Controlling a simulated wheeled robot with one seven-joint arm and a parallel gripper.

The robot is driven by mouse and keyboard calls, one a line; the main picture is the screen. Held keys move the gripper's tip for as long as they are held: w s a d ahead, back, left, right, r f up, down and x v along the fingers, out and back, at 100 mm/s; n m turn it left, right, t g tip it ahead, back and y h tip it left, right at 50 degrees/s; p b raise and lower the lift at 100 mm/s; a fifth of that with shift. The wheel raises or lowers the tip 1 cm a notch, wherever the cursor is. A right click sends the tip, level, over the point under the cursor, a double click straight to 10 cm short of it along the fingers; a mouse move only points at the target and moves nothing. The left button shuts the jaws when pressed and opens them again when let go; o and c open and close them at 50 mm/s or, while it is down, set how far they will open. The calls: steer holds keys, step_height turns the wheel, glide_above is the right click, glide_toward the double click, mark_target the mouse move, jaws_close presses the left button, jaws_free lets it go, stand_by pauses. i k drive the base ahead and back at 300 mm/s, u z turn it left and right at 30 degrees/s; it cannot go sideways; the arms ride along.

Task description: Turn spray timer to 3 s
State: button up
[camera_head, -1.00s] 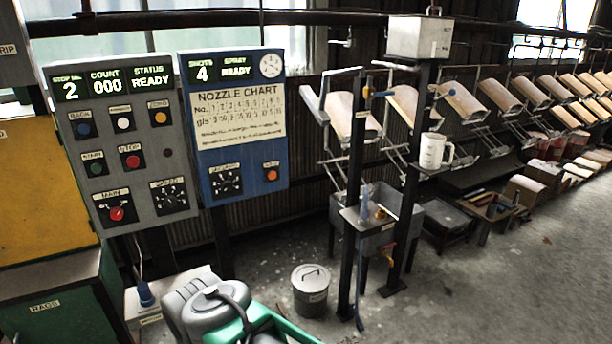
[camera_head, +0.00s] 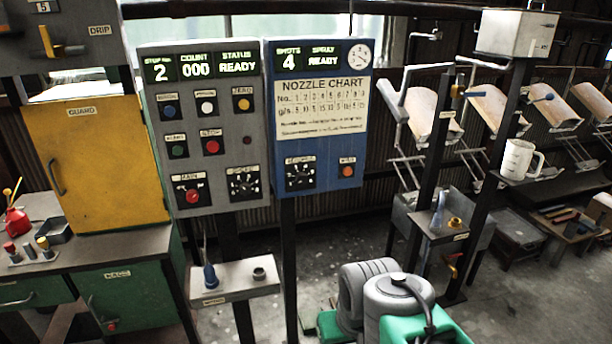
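The blue control panel (camera_head: 318,125) stands right of a grey panel. Its black dial (camera_head: 300,174) with white marks sits at lower left and appears to be the spray timer. The dial's label and pointer setting are too small to read. An orange button (camera_head: 347,171) sits right of the dial. The display (camera_head: 306,61) on top shows SHOTS 4 and SPRAY READY. My gripper is not in view.
The grey panel (camera_head: 201,130) carries several buttons, a red MAIN knob (camera_head: 192,195) and a SPEED dial (camera_head: 243,183). A small shelf (camera_head: 234,280) stands below it. A yellow guard (camera_head: 95,160) and bench are left. A post with a white jug (camera_head: 518,158) stands right.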

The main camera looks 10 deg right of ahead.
mark_target(301, 177)
steer(key=u, duration=0.05)
steer(key=k, duration=0.65)
steer(key=u, duration=0.65)
steer(key=i, duration=1.4)
